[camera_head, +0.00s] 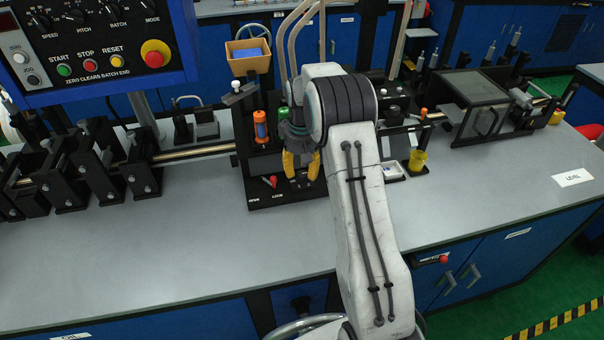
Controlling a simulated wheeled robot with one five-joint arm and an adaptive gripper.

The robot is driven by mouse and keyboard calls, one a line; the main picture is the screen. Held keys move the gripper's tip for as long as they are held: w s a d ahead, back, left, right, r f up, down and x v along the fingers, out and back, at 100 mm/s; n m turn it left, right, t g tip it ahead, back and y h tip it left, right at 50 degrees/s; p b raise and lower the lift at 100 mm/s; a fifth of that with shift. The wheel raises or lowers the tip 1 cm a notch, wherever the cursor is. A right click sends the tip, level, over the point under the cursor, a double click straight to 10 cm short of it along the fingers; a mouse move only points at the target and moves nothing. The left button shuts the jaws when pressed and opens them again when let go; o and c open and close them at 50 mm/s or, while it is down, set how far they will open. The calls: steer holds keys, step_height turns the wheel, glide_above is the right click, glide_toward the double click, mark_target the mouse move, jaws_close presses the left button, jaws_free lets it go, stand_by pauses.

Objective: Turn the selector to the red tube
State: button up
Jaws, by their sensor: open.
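A black station (286,194) stands on the grey bench near the middle. An upright orange-red tube (261,124) with a blue band stands on it, left of my gripper. A green-topped part (283,113) shows behind my wrist. A small red-tipped lever (270,181), possibly the selector, sits low on the station's front. My gripper (302,170) points down over the station with its yellow fingers apart and empty. It is just right of the red-tipped lever; I cannot tell whether it touches anything. My arm and gripper hide the station's right part.
A control panel (100,45) hangs at upper left. Black roller stands (75,165) and a metal rod are left of the station. A yellow cup (417,161) and a clear-covered box (475,100) stand to the right. The front bench (150,250) is clear.

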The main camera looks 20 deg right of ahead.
mark_target(301, 171)
step_height(301, 171, up, 10)
stand_by(0.5)
steer(key=shift+f, duration=0.1)
steer(key=shift+m+g, duration=0.3)
steer(key=shift+m, duration=0.4)
steer(key=s+f, duration=0.1)
steer(key=f, duration=0.1)
steer(key=s+f, duration=0.1)
steer(key=f, duration=0.1)
steer(key=s+f, duration=0.1)
steer(key=f, duration=0.1)
steer(key=shift+a+f, duration=0.1)
steer(key=shift+a, duration=0.25)
steer(key=s+a+r, duration=0.2)
steer(key=s+a, duration=0.1)
steer(key=s, duration=0.6)
steer(key=s+a+r, duration=0.2)
steer(key=s+a, duration=0.1)
steer(key=s, duration=0.6)
steer(key=s+a+r, duration=0.2)
steer(key=s+r, duration=0.1)
steer(key=s, duration=0.6)
steer(key=r+t, duration=0.1)
steer(key=a+r+n+t, duration=0.1)
steer(key=r+t, duration=0.1)
steer(key=s+a+r+n+t, duration=0.1)
steer(key=r, duration=0.1)
steer(key=shift+s+a, duration=0.1)
steer(key=shift+a, duration=0.1)
